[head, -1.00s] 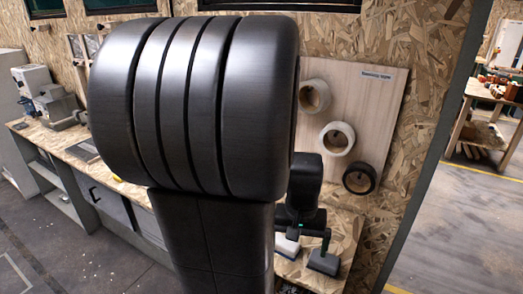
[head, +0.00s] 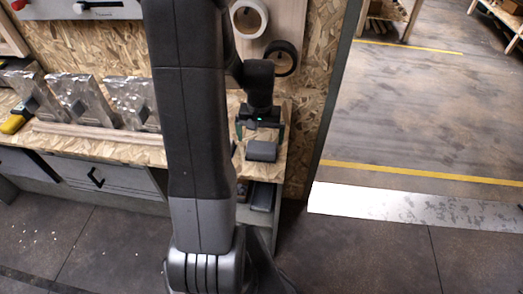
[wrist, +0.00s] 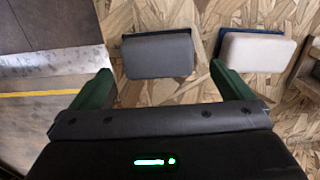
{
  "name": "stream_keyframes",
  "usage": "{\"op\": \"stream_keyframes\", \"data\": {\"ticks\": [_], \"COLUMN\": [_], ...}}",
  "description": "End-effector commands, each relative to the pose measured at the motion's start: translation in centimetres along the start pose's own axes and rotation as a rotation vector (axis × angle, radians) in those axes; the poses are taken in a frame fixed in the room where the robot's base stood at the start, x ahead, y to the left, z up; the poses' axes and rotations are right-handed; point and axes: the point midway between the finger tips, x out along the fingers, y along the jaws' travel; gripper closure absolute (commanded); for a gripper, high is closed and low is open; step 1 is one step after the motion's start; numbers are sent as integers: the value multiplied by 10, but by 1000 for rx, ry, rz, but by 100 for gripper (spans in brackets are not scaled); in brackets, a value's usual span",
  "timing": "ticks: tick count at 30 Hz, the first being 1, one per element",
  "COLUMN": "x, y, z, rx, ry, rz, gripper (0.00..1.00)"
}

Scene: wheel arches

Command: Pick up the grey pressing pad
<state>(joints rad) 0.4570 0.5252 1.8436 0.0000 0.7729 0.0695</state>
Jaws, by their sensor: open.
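The grey pressing pad (head: 262,151) lies at the right end of the chipboard bench in the head view. It also shows in the wrist view (wrist: 157,56), a rounded block with a darker strip along its far edge. My gripper (head: 260,128) is just behind the pad in the head view. In the wrist view my gripper (wrist: 164,80) is open, with its two green fingers apart and the grey pad ahead between them, not gripped. A white pad (wrist: 258,54) lies to the right of the grey one, beyond the right finger; my arm hides it in the head view.
Several silvery parts (head: 80,97) with dark blocks stand on the bench behind a wooden strip (head: 98,132). A yellow item (head: 14,122) lies at the left. Rolls (head: 249,17) hang on a board above. Open floor (head: 420,120) lies right of the bench.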

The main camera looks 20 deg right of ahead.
Motion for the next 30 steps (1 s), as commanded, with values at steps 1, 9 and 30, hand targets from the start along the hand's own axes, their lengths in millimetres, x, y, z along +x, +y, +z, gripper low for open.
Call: {"op": "stream_keyframes", "data": {"ticks": [1,9,30], "x": [3,26,55], "y": [0,3,3], "z": [0,1,1], "rx": [0,0,0], "ry": [-2,-5,0], "rz": [0,0,0], "gripper": [0,0,28]}}
